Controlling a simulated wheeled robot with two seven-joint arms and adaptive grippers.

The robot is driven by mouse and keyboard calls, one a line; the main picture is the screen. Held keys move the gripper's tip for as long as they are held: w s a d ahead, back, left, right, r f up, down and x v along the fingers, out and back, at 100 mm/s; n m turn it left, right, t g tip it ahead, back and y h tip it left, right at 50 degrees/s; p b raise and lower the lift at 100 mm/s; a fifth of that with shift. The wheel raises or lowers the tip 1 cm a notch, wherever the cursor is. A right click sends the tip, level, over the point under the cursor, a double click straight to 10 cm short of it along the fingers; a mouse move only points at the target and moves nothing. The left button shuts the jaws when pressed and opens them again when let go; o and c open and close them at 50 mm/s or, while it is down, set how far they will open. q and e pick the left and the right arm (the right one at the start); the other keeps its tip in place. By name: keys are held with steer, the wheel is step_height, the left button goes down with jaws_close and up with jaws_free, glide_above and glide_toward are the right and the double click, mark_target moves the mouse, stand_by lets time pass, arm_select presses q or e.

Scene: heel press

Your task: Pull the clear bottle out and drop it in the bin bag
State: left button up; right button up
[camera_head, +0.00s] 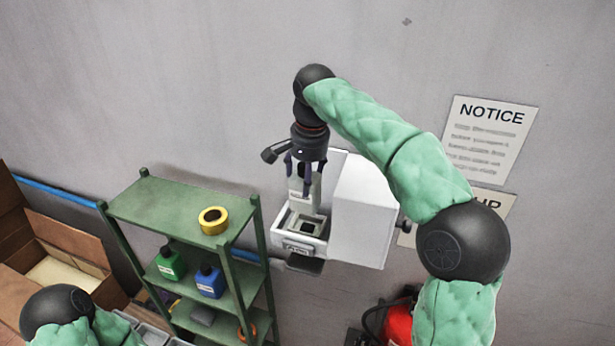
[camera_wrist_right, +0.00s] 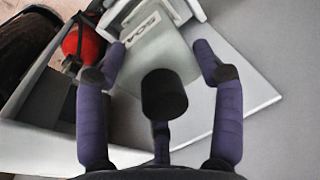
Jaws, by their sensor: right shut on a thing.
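My right gripper (camera_head: 304,180) hangs fingers-down over the open top of a white wall-mounted machine (camera_head: 362,212). It is shut on a pale, see-through bottle (camera_head: 298,190), which stands above the machine's square well (camera_head: 305,226). Whether the bottle's lower end is still inside the well is hard to tell. In the right wrist view the gripper (camera_wrist_right: 160,75) has its purple fingers around the pale bottle, whose label (camera_wrist_right: 143,30) lies between the fingertips. My left gripper is out of view; only part of its arm shows at lower left. I cannot make out a bin bag.
A green shelf (camera_head: 165,205) at left carries a yellow tape roll (camera_head: 213,220), a green bottle (camera_head: 168,263) and a blue bottle (camera_head: 208,281). A cardboard box (camera_head: 60,235) stands further left. A red extinguisher (camera_head: 398,322) is below the machine. Wall notices (camera_head: 490,140) hang at right.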

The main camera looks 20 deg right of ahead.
mark_target(294, 195)
steer(key=shift+s+a+f+b, duration=0.1)
steer(key=shift+s+a+b, duration=0.5)
steer(key=shift+s, duration=0.4)
steer(key=shift+s+a+b, duration=0.4)
steer(key=shift+s+a, duration=0.3)
steer(key=shift+s, duration=0.25)
steer(key=shift+s+a+b, duration=0.25)
steer(key=shift+s+a, duration=0.15)
steer(key=shift+s, duration=0.2)
steer(key=shift+s+a+b, duration=0.25)
steer(key=shift+s+a, duration=0.15)
steer(key=shift+s, duration=0.2)
